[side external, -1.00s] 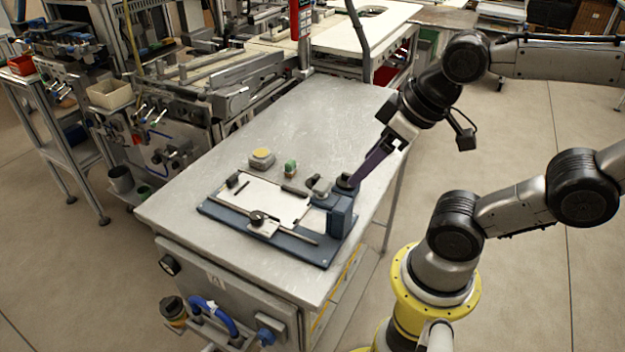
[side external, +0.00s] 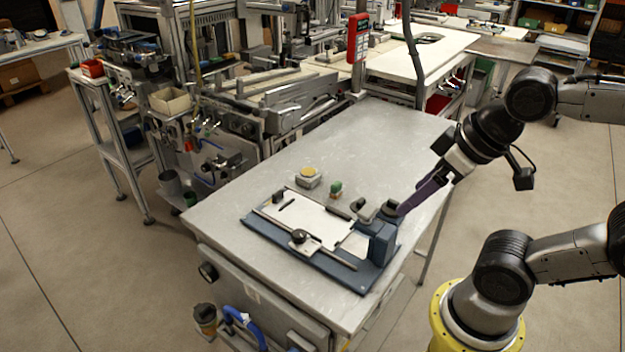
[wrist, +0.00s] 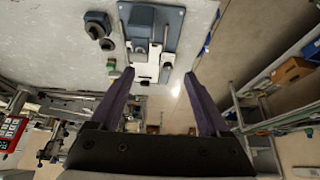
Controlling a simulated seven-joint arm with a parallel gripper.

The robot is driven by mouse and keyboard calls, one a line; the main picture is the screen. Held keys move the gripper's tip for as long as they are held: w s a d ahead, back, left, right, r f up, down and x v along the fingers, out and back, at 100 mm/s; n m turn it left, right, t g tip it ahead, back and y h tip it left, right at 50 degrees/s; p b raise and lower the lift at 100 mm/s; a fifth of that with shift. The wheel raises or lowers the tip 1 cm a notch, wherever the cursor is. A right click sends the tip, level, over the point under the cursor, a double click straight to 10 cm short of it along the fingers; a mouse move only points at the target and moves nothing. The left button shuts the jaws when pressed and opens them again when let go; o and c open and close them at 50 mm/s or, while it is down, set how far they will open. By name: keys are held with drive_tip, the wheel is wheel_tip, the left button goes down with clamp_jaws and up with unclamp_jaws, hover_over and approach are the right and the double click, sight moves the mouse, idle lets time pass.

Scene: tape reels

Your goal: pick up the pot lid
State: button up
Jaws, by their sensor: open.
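I see no thing that is plainly a pot lid. A dark round knob-like piece (side external: 390,208) stands at the back right of the blue fixture (side external: 318,264), and a grey round piece with a yellow top (side external: 308,178) sits on the table behind it. Either could be meant; I cannot tell. My gripper (wrist: 158,75) is open, with its two purple fingers wide apart and nothing seen between them. In the side external view, its purple fingers (side external: 420,194) reach down close to the dark knob. Whether they touch it is unclear. Dark round pieces (wrist: 97,27) also show at the upper left of the wrist view.
The fixture carries a white plate and a rail with a black knob (side external: 298,237). A small green piece (side external: 336,188) stands behind it. The grey table (side external: 375,135) is clear towards the back. Machinery (side external: 240,125) lines its left side.

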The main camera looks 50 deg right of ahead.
idle(0.4)
drive_tip(key=c, duration=0.4)
drive_tip(key=shift+c, duration=0.2)
